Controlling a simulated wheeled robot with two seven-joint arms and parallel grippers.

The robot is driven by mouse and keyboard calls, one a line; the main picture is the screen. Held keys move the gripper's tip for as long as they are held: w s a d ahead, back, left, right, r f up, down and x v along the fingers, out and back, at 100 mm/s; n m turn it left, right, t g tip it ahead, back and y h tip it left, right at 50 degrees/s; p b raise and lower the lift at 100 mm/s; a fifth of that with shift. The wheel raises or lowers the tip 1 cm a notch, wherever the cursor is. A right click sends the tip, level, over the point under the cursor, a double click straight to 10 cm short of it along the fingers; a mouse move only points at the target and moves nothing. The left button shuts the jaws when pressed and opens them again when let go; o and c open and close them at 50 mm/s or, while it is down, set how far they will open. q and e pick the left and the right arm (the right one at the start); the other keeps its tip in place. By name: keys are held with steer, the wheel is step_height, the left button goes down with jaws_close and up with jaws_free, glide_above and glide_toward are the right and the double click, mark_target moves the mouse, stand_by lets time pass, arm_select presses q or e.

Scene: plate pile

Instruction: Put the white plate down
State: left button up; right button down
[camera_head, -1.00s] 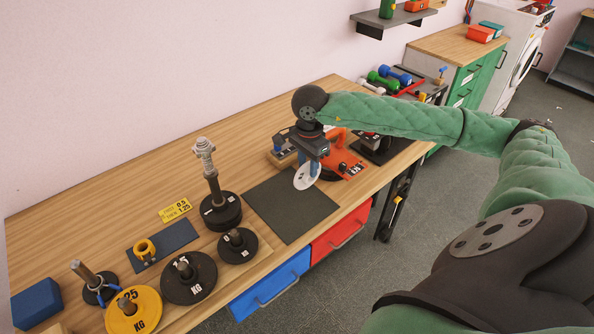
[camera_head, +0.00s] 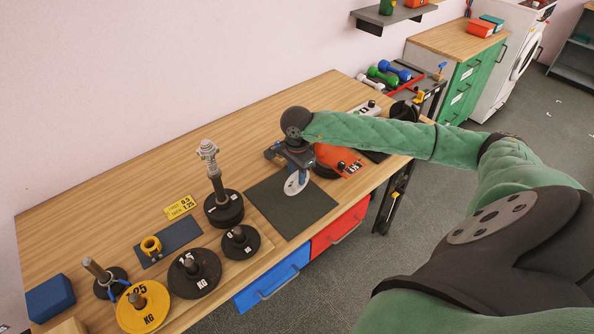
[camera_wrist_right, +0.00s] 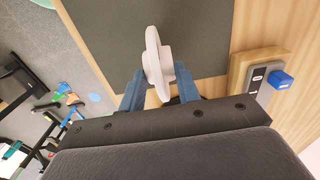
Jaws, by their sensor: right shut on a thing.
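The white plate (camera_head: 294,187) is a small weight disc with a hub. My right gripper (camera_head: 298,174) is shut on it and holds it on edge, tilted, at the back part of the dark mat (camera_head: 305,214). In the right wrist view the plate (camera_wrist_right: 152,58) stands edge-on between the blue fingers (camera_wrist_right: 160,86), with the mat (camera_wrist_right: 205,30) beyond it. I cannot tell whether its lower edge touches the mat. My left gripper is not in view.
A black plate stack on a post (camera_head: 224,211) stands left of the mat. Black (camera_head: 194,279) and yellow (camera_head: 143,310) plates are at the front left. An orange object (camera_head: 338,158) is close right of the gripper. The mat's front is clear.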

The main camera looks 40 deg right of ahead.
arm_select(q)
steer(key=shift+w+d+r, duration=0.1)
arm_select(e)
steer(key=shift+f, duration=0.15)
stand_by(0.3)
steer(key=c, duration=1.2)
jaws_free()
steer(key=shift+c, duration=0.2)
steer(key=shift+o, duration=1.1)
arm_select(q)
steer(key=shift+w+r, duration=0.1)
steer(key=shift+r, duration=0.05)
